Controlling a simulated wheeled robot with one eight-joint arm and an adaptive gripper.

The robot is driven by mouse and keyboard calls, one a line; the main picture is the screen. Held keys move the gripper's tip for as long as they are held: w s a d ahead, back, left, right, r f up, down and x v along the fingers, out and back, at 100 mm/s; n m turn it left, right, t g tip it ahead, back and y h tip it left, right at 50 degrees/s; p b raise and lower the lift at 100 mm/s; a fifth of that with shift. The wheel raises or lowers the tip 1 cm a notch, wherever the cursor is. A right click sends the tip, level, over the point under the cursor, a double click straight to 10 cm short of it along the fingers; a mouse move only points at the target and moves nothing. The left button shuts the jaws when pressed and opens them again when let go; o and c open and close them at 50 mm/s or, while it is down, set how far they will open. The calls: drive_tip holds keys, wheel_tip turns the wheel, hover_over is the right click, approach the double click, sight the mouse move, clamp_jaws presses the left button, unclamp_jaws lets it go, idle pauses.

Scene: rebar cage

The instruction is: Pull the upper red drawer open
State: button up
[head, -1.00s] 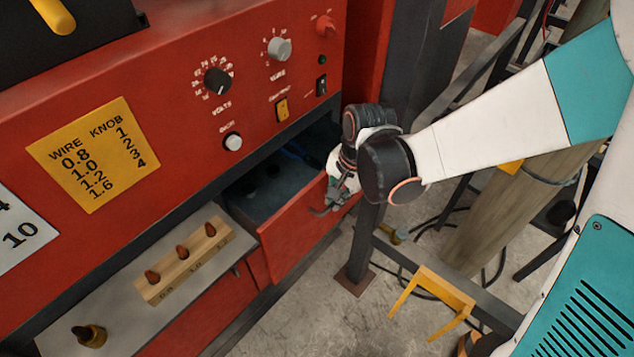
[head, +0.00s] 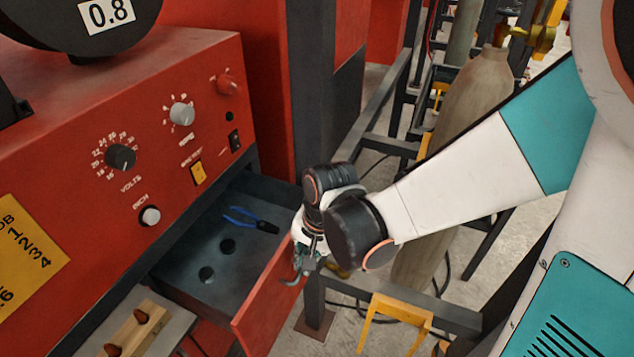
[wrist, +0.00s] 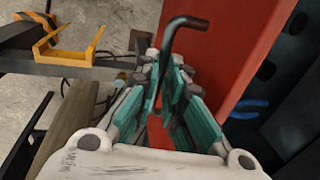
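The upper red drawer (head: 268,308) stands well out from the red machine in the head view. Its dark inside shows a pair of blue-handled pliers (head: 250,219) and two round dark holes. My gripper (head: 301,266) is at the outer face of the drawer front, near its far end. In the wrist view the red drawer front (wrist: 232,45) fills the right of centre. The dark bent handle (wrist: 185,22) runs down between the teal fingers of my gripper (wrist: 165,65), which close around it. The lower part of the handle is partly hidden by the fingers.
A wooden block with pegs (head: 135,330) sits on a grey ledge left of the drawer. A dark post (head: 315,300) stands just beyond my gripper. A yellow bracket (head: 395,312) and a gas cylinder (head: 465,130) are to the right. Bare floor shows below.

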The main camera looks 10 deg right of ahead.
drive_tip(key=o, duration=0.4)
drive_tip(key=shift+s, duration=0.1)
drive_tip(key=shift+r, duration=0.15)
drive_tip(key=r, duration=0.3)
drive_tip(key=s+d+r, duration=0.1)
drive_tip(key=r, duration=0.3)
drive_tip(key=d+r, duration=0.1)
drive_tip(key=r, duration=0.3)
drive_tip(key=shift+s+r, duration=0.2)
drive_tip(key=shift+r, duration=0.05)
drive_tip(key=shift+s+d+f+n+t+h+b, duration=0.3)
drive_tip(key=shift+s+d+f+n+t+b, duration=0.55)
drive_tip(key=shift+d+f+n+b, duration=0.85)
drive_tip(key=shift+s+d+f+n+t+h+b, duration=0.3)
drive_tip(key=shift+s+d+f+n+t+b, duration=0.55)
drive_tip(key=shift+b, duration=1.45)
drive_tip(key=shift+s+d+f+n+t+h+b, duration=0.4)
drive_tip(key=shift+d+f+n+t+b, duration=0.7)
drive_tip(key=shift+d+b, duration=0.85)
